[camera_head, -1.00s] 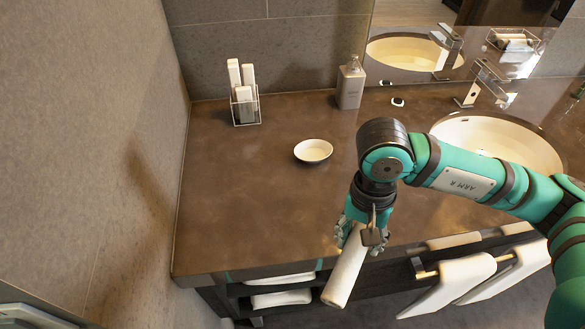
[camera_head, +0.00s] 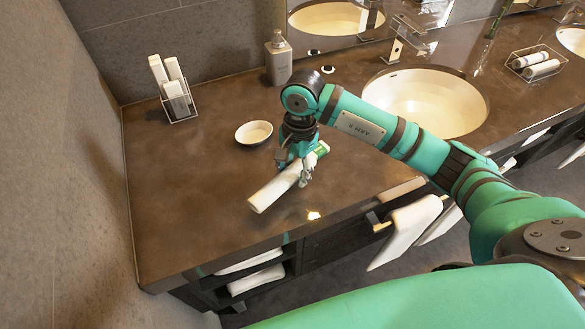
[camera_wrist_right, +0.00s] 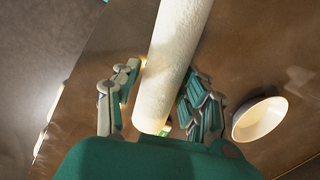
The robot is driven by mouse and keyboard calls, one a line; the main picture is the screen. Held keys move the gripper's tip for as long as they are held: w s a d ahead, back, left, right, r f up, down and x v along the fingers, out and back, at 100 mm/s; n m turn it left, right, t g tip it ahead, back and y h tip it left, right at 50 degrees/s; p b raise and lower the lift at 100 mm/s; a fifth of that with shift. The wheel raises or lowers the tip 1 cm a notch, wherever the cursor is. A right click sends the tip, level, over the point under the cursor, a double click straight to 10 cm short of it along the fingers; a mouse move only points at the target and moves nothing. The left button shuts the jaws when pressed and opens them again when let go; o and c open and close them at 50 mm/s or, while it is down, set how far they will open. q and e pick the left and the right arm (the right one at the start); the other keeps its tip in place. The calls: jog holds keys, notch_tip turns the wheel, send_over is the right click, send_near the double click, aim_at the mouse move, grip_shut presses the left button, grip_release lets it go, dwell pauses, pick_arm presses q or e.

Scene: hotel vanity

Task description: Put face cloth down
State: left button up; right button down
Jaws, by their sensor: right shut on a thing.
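A rolled white face cloth (camera_head: 275,190) is in my right gripper (camera_head: 304,167), over the brown counter (camera_head: 190,220) near its front edge. The roll points to the lower left in the head view. In the right wrist view the cloth (camera_wrist_right: 175,60) runs between the two fingers of the right gripper (camera_wrist_right: 152,98), which is shut on it. I cannot tell whether the cloth touches the counter. My left gripper is not in view.
A small white dish (camera_head: 254,132) sits just behind the cloth. A holder with white rolls (camera_head: 174,90), a soap bottle (camera_head: 278,60) and a sink (camera_head: 424,100) stand further back. A wire basket of rolls (camera_head: 537,65) is at right. The counter's left part is clear.

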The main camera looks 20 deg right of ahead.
aim_at(293, 176)
jog(key=shift+w+f, duration=0.1)
jog(key=shift+w, duration=0.55)
notch_tip(293, 176, down, 3)
jog(key=shift+r+p, duration=0.1)
jog(key=shift+p, duration=0.8)
jog(key=shift+d+f, duration=0.1)
jog(key=shift+f, duration=0.2)
jog(key=shift+f, duration=0.1)
jog(key=shift+f+b, duration=0.1)
jog(key=shift+b, duration=0.2)
jog(key=c, duration=0.7)
grip_release()
